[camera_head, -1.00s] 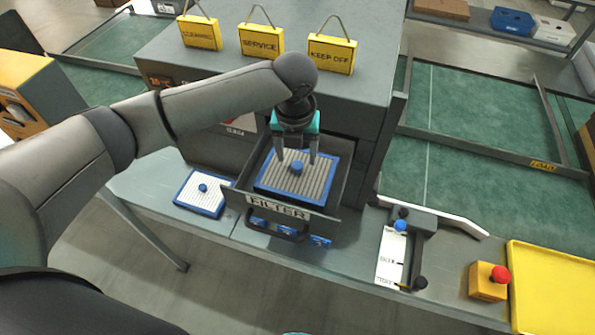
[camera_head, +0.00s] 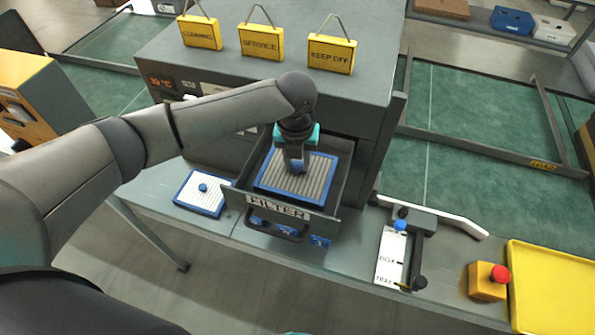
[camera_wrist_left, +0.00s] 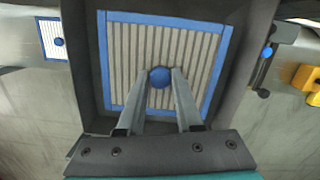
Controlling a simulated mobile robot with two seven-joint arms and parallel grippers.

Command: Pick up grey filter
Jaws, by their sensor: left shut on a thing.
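The grey filter (camera_head: 285,181) is a pleated panel with a blue frame and a round blue knob. It lies in the open drawer (camera_head: 278,213) labelled FILTER, and it also shows in the left wrist view (camera_wrist_left: 125,55). My left gripper (camera_head: 299,168) points down at the filter's middle and is shut on the knob. In the left wrist view, the fingertips (camera_wrist_left: 160,76) sit on both sides of the blue knob. The fingers hide part of the knob in the head view. My right gripper is not in view.
A white filter (camera_head: 201,194) with a blue frame and knob lies on the bench left of the drawer. To the right are a lever plate marked BOX and TRAY (camera_head: 391,258), a red-button box (camera_head: 488,281) and a yellow tray (camera_head: 548,290). Yellow signs (camera_head: 261,42) stand on the machine.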

